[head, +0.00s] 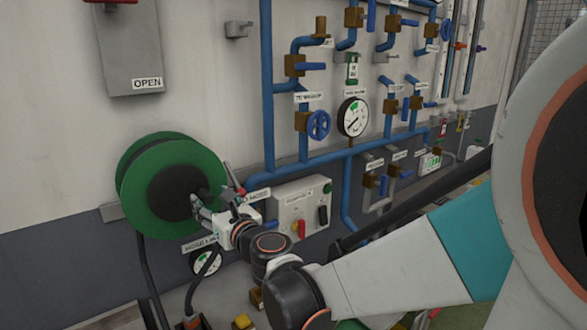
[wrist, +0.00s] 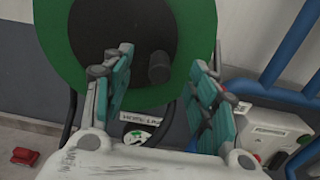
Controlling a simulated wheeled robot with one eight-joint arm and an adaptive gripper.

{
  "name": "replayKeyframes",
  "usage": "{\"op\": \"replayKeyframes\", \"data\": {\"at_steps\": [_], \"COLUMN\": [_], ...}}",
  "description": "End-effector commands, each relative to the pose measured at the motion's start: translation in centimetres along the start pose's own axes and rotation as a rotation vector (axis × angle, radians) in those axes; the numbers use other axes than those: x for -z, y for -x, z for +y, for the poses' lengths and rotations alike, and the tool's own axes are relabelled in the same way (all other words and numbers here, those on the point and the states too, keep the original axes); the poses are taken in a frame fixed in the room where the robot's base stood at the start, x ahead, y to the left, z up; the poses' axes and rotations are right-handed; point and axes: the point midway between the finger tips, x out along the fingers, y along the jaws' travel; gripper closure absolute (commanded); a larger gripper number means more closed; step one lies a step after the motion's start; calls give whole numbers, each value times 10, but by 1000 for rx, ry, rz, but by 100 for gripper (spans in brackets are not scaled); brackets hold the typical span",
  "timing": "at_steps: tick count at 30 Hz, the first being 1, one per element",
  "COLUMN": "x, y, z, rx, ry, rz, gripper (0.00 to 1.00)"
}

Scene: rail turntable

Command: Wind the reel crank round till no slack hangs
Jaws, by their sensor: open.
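The hose reel (head: 135,170) has a green rim and a dark hub, and is mounted on the wall at left in the head view. It also fills the upper part of the wrist view (wrist: 60,60). A dark crank knob (wrist: 158,68) stands out from the hub in the wrist view. My gripper (head: 222,190) is in front of the reel's right side. In the wrist view my gripper (wrist: 160,65) is open, with one finger on each side of the knob; I cannot tell whether they touch it. A dark hose (head: 146,270) hangs below the reel.
A gauge (head: 207,263) sits below the reel under a label. A control box (head: 303,207) with a red-yellow knob is close to the right of my gripper. Blue pipes (head: 267,100) and a larger gauge (head: 353,117) are farther right. A grey OPEN box (head: 130,45) is above.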

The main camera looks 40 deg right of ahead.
Motion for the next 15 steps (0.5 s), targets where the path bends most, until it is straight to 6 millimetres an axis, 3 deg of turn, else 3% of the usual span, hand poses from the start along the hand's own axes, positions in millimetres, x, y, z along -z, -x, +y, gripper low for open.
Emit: {"op": "replayKeyframes", "data": {"at_steps": [15], "x": [-1], "y": [42], "z": [-1], "rx": [4], "ry": [0], "rz": [0], "gripper": [47]}}
